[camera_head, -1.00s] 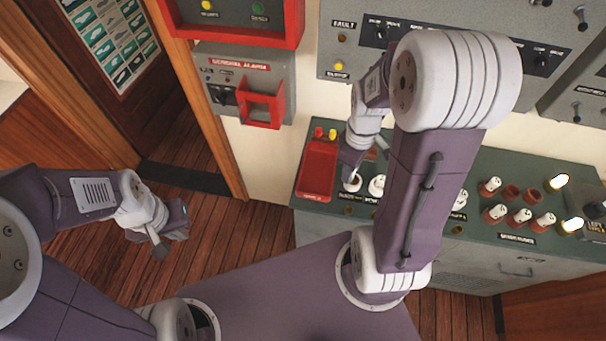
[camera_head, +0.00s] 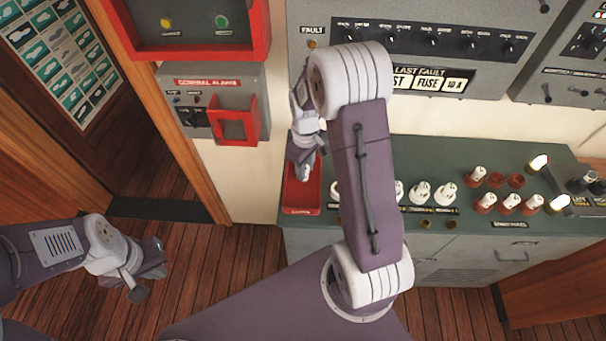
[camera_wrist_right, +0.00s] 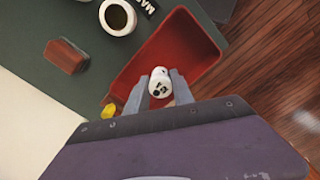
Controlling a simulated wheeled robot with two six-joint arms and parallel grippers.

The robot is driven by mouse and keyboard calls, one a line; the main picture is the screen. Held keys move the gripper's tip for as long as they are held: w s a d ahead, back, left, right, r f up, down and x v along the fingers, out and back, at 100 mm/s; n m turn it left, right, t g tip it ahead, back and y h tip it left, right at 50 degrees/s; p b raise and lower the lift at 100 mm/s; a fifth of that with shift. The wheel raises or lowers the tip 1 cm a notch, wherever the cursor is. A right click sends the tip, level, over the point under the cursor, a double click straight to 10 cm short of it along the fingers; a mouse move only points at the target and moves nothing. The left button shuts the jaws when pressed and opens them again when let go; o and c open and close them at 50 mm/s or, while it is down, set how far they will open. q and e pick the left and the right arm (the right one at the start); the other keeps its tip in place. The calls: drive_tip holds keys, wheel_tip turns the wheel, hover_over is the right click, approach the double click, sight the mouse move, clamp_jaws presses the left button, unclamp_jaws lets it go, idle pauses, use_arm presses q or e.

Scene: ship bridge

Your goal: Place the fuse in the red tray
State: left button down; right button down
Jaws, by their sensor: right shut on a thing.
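The red tray (camera_head: 302,200) is on the left end of the green console top, partly hidden by my right arm. In the right wrist view the tray (camera_wrist_right: 190,45) is a deep red box. My right gripper (camera_head: 304,176) is over the tray. In the right wrist view my right gripper (camera_wrist_right: 158,93) is shut on a white fuse (camera_wrist_right: 160,80) with dark markings on its end. The fuse appears over the tray's near part; its height above the floor is unclear. My left gripper (camera_head: 147,283) hangs left of the console over the wooden floor, its jaws unclear.
Several white fuses (camera_head: 420,193) stand on the console to the right, with spare fuses (camera_head: 509,205) in red holders beyond. In the wrist view, a white round socket (camera_wrist_right: 117,17), a red-brown block (camera_wrist_right: 66,55) and a yellow piece (camera_wrist_right: 108,111) are near the tray.

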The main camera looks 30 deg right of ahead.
drive_tip(key=shift+w+a+f, duration=0.1)
drive_tip(key=shift+a+f, duration=0.05)
drive_tip(key=shift+f, duration=0.05)
wheel_tip(320, 180, down, 4)
drive_tip(key=shift+a+r+p, duration=0.1)
drive_tip(key=shift+r+p, duration=0.1)
drive_tip(key=shift+p, duration=0.15)
drive_tip(key=shift+w+f, duration=0.1)
drive_tip(key=shift+f, duration=0.2)
drive_tip(key=c, duration=1.4)
unclamp_jaws()
drive_tip(key=o, duration=0.3)
